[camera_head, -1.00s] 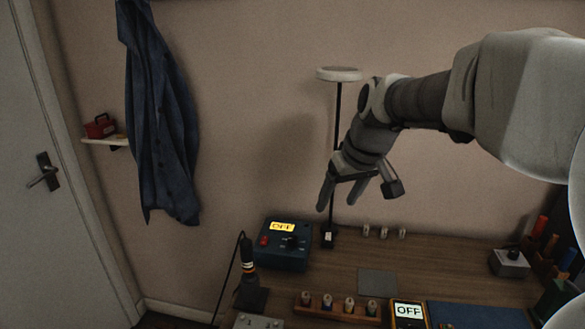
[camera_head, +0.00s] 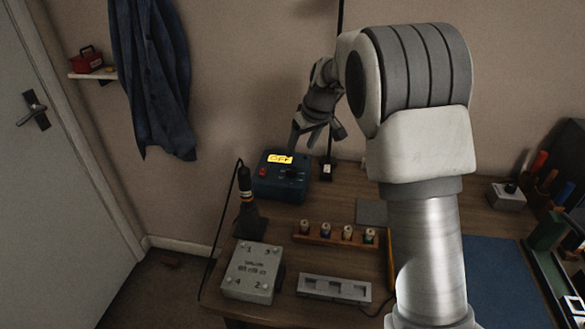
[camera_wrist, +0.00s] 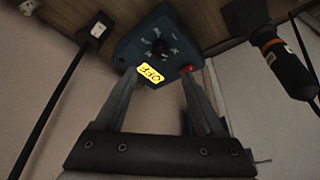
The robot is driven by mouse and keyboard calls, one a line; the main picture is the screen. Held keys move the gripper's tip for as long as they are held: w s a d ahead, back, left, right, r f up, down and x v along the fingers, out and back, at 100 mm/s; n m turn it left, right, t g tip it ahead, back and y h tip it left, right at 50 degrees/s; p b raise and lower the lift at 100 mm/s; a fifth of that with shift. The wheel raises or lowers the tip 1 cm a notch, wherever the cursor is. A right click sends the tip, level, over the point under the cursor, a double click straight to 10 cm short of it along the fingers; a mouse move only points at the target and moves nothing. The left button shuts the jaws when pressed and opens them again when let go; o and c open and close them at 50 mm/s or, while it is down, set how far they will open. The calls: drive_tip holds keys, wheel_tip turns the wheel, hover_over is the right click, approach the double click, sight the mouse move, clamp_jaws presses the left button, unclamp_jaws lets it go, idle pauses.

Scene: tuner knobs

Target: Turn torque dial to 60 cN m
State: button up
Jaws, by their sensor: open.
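The blue control box (camera_head: 265,187) stands at the back left of the wooden table. Its lit yellow display (camera_head: 279,158) reads OFF. A black dial (camera_head: 291,174) is on its face, with a red button (camera_head: 262,172) to the left. In the wrist view the blue box (camera_wrist: 130,45), dial (camera_wrist: 160,47) and display (camera_wrist: 151,72) lie ahead of my fingers. The scale marks around the dial are too small to read. My gripper (camera_head: 314,137) is open and empty, above the box and apart from it. In the wrist view its fingertips (camera_wrist: 161,77) are spread to either side of the display.
A black pole (camera_head: 331,120) rises behind the box's right side. A screwdriver in a stand (camera_head: 247,190) is at front left. A grey numbered box (camera_head: 252,272), a rack of small bottles (camera_head: 320,233) and a slotted grey block (camera_head: 335,289) stand nearer.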

sight(292, 169)
drive_tip(key=x, duration=1)
drive_tip(key=shift+w+a+f+b, duration=0.15)
drive_tip(key=shift+f+b, duration=0.05)
drive_tip(key=shift+b, duration=0.2)
clamp_jaws()
